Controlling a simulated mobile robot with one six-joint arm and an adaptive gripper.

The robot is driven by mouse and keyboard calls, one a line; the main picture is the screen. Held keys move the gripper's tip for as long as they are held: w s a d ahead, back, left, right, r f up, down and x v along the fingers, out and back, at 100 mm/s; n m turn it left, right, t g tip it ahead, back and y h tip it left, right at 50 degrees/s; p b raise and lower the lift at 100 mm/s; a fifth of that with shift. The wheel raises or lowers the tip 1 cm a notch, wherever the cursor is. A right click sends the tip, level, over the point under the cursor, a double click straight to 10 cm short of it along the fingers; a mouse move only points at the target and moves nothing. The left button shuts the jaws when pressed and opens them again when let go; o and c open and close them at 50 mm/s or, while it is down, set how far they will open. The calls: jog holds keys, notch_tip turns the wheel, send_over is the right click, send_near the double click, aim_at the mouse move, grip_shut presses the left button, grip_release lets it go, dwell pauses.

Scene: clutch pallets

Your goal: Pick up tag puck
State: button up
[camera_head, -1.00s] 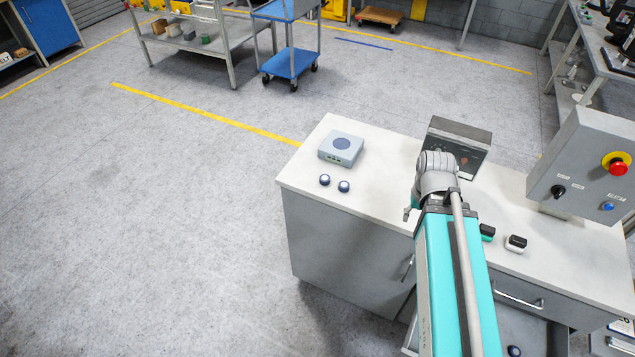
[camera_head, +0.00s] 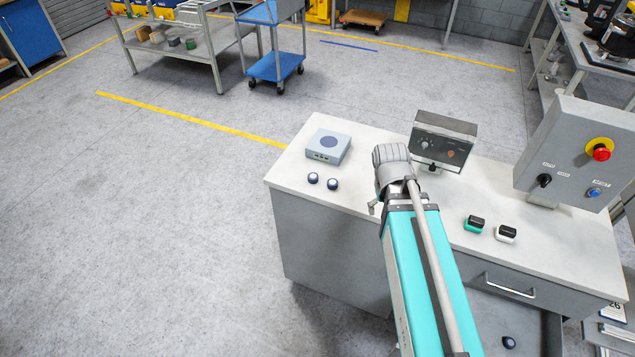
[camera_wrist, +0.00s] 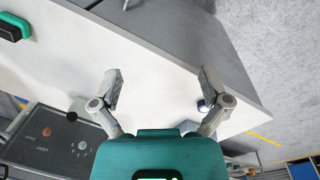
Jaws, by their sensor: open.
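Two small round pucks, dark with pale tops, stand side by side on the white counter: a left one (camera_head: 313,178) and a right one (camera_head: 333,184). Another dark puck (camera_head: 509,342) lies in the open drawer below the counter. I cannot tell which is the tag puck. In the wrist view, my gripper (camera_wrist: 160,82) is open and empty over the counter. One puck (camera_wrist: 202,106) shows partly behind the finger at the right of that view. In the head view, my arm mostly hides the gripper, which is right of the two pucks.
A grey-blue box (camera_head: 328,146) sits behind the pucks. A dark-faced control box (camera_head: 440,140) stands at the counter's back. A green block (camera_head: 474,224) and a white block (camera_head: 506,233), both black-topped, lie right of my arm. A panel with a red button (camera_head: 603,153) stands farther right.

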jog(key=w+a+f+n+t+h+b, duration=0.1)
jog(key=w+a+f+n+h+b, duration=0.2)
jog(key=w+a+f+n+b, duration=0.25)
jog(key=n+t+h+b, duration=0.7)
jog(key=n+b, duration=0.7)
jog(key=n, duration=0.5)
send_near(312, 177)
jog(key=s+a+r+t+y, duration=0.1)
jog(key=s+r, duration=0.1)
jog(key=s, duration=0.1)
jog(key=shift+s+a+f, duration=0.1)
jog(key=shift+s+a, duration=0.05)
jog(key=shift+a, duration=0.05)
jog(key=shift+b+x, duration=1.65)
jog(key=shift+x, duration=2.7)
jog(key=shift+f, duration=0.2)
